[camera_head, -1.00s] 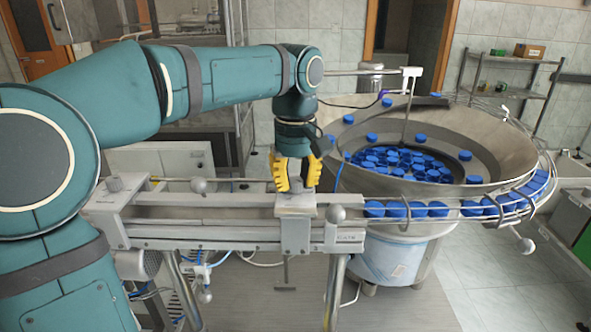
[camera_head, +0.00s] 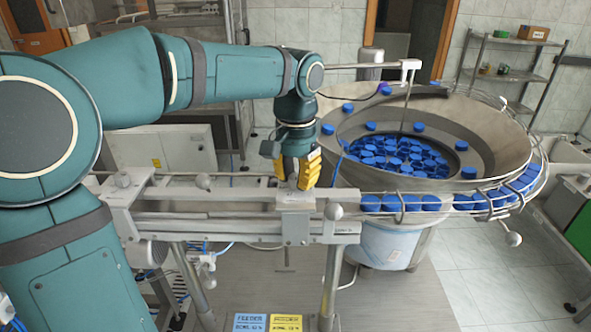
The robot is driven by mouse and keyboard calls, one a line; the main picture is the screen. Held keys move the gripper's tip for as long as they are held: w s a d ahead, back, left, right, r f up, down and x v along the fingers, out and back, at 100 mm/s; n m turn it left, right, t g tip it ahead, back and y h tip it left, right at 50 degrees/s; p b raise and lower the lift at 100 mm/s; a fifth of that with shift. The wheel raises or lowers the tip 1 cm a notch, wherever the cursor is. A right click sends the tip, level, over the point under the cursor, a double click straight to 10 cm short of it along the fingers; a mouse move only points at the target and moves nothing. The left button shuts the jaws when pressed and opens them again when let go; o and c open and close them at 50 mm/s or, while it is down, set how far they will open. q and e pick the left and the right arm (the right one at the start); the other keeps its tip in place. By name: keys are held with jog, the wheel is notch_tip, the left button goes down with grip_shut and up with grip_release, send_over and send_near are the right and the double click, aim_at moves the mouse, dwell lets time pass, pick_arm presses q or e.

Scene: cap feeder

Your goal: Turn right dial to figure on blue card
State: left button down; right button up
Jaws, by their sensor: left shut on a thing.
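The blue card (camera_head: 250,322) lies at the bottom edge of the head view, cut off by the frame; its print is too small to read surely. My left gripper (camera_head: 296,186) points down with yellow fingers at the right block (camera_head: 295,203) of the feeder rail. It is shut on the right dial on top of that block. The fingers hide most of the dial, so its setting cannot be read. My right gripper is out of view.
A yellow card (camera_head: 286,323) lies beside the blue one. A left dial (camera_head: 122,180) stands on the rail's left block. Round knobs (camera_head: 334,212) stick out along the rail. The big feeder bowl (camera_head: 500,165) with blue caps (camera_head: 410,155) stands close on the right.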

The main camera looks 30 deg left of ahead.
aim_at(298, 176)
pick_arm(q)
jog(key=shift+m, duration=2.2)
jog(key=c, duration=0.7)
grip_release()
jog(key=shift+w+d, duration=0.1)
jog(key=shift+w, duration=0.05)
jog(key=shift+r, duration=0.1)
notch_tip(298, 176, up, 12)
